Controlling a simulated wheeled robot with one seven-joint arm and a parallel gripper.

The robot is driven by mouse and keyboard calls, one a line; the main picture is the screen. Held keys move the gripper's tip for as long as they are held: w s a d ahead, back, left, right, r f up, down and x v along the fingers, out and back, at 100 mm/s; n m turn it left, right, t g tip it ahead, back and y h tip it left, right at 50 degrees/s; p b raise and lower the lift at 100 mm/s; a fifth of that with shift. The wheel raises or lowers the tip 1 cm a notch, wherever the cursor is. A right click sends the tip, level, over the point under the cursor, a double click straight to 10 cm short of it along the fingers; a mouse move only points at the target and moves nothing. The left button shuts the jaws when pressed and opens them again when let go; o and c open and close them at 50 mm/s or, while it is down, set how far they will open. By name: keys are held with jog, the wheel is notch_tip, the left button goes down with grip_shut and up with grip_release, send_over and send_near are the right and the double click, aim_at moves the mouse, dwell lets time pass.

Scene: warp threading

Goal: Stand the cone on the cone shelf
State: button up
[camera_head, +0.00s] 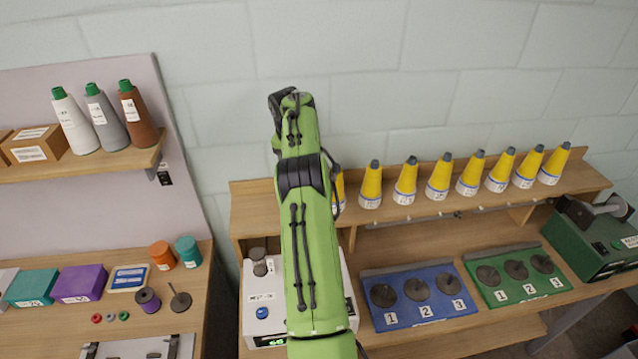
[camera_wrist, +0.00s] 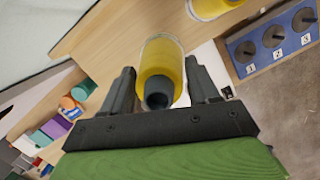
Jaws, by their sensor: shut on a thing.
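A yellow cone (camera_wrist: 160,60) with a grey tip sits between the two fingers of my gripper (camera_wrist: 162,82) in the wrist view, and the gripper is shut on it. In the head view my arm covers the gripper; a partly hidden yellow cone (camera_head: 340,190) shows at the arm's right edge, at the left end of the row. The wooden cone shelf (camera_head: 262,205) carries several more yellow cones, the nearest neighbour (camera_head: 371,185) standing just to the right. The wood surface (camera_wrist: 108,35) lies behind the cone in the wrist view. I cannot tell whether the held cone's base touches it.
Below the shelf are a blue tray (camera_head: 399,320) and a green tray (camera_head: 535,292) with dark discs, and a white device (camera_head: 258,322). A green machine (camera_head: 588,240) stands at right. At left, another shelf (camera_head: 85,168) holds white, grey and brown cones.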

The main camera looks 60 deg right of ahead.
notch_tip(320, 180, down, 7)
jog(key=b, duration=0.1)
jog(key=shift+f, duration=0.15)
jog(key=o, duration=1)
